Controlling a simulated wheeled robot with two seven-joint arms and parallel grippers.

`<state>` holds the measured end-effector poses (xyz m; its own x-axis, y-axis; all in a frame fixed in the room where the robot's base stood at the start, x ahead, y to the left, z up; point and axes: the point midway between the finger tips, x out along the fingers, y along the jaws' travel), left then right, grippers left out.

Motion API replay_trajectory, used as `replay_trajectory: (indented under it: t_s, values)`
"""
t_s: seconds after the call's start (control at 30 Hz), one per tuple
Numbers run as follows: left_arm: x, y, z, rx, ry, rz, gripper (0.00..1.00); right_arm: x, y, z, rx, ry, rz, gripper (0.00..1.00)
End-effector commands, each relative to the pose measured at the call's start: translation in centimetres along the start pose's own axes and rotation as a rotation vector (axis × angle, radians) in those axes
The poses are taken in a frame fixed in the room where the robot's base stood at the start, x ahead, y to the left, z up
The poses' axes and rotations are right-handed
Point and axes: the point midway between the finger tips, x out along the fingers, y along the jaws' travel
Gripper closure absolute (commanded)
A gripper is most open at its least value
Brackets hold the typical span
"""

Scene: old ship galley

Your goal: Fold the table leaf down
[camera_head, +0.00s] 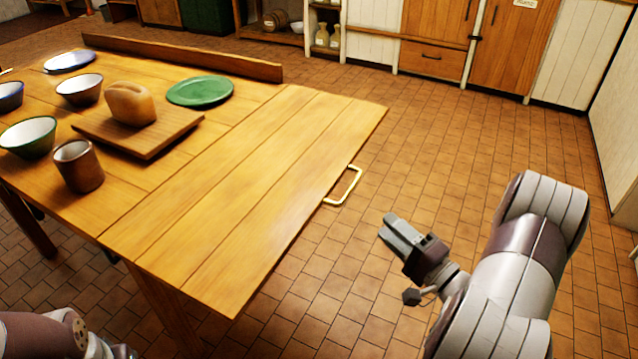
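The table leaf (250,195) is the bare plank section at the right end of the wooden table. It is up, level with the rest of the top. A pale brass bar handle (345,188) sticks out from its outer edge. My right gripper (388,228) is over the floor, to the right of and nearer than the handle, apart from it. Its fingers appear to lie together with nothing between them. Part of my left arm shows at the bottom left corner; its gripper is out of the picture.
On the fixed top (150,180) stand a bread loaf (130,103) on a board (150,146), a green plate (200,91), a brown cup (79,167) and several bowls. A raised rail (180,58) runs along the far edge. Tiled floor (440,150) right of the leaf is clear.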

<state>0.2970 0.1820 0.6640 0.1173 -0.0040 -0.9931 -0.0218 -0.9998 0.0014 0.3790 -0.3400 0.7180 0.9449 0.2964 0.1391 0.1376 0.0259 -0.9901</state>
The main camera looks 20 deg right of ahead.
Motion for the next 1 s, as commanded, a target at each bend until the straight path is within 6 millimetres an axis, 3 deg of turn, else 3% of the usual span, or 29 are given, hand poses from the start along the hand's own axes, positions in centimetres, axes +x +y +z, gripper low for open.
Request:
replay_trajectory:
  t_s: [0.17, 0.4, 0.6, 0.8, 1.0]
  values:
    - [0.4, 0.0, 0.1, 0.0, -0.001, 0.0, 0.52, 1.1, -0.9, 0.1, 0.098, -0.01, -0.045, 0.62]
    - [2.1, 0.0, 0.3, 0.0, -0.001, 0.0, 0.52, 7.0, -0.9, 0.3, 0.093, -0.014, -0.045, 0.62]
    - [3.0, 0.0, 0.4, 0.0, -0.001, 0.0, 0.52, 11.0, -1.1, 0.2, 0.095, -0.008, -0.044, 0.62]
    - [3.2, 0.0, 0.4, 0.0, -0.001, 0.0, 0.52, 12.6, -1.4, 0.1, 0.095, -0.006, -0.043, 0.62]
    - [3.2, 0.0, 0.4, 0.0, -0.001, 0.0, 0.52, 12.8, -1.5, 0.1, 0.096, -0.004, -0.043, 0.62]
